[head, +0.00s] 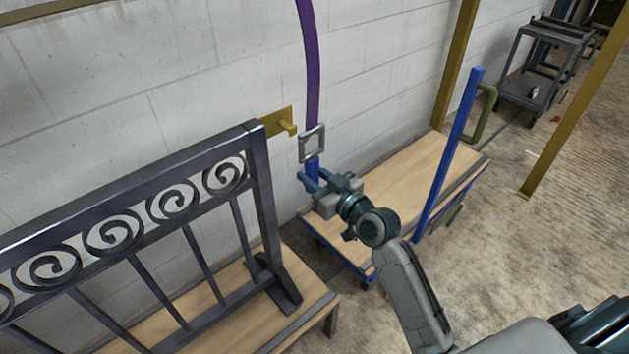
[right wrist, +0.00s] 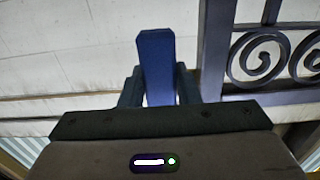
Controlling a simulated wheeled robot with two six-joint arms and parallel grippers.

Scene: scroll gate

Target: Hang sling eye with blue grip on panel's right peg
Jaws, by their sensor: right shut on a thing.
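The dark metal scroll panel (head: 258,190) stands upright at the left. Its yellow right peg (head: 288,127) sticks out at the top of its right post. A purple sling (head: 309,60) comes down from above and ends in a square grey eye (head: 303,145), with the blue grip (head: 313,168) below it. My right gripper (head: 313,184) is shut on the blue grip, which stands between the fingers in the right wrist view (right wrist: 156,65). In the head view the eye is just right of the peg and a little lower, apart from it; depth is hard to tell. My left gripper is not in view.
A wooden bench (head: 225,320) is under the panel. A flatbed cart (head: 395,175) with a blue post (head: 450,150) stands right of the gripper. A block wall (head: 150,70) runs behind. Open floor (head: 530,240) lies to the right.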

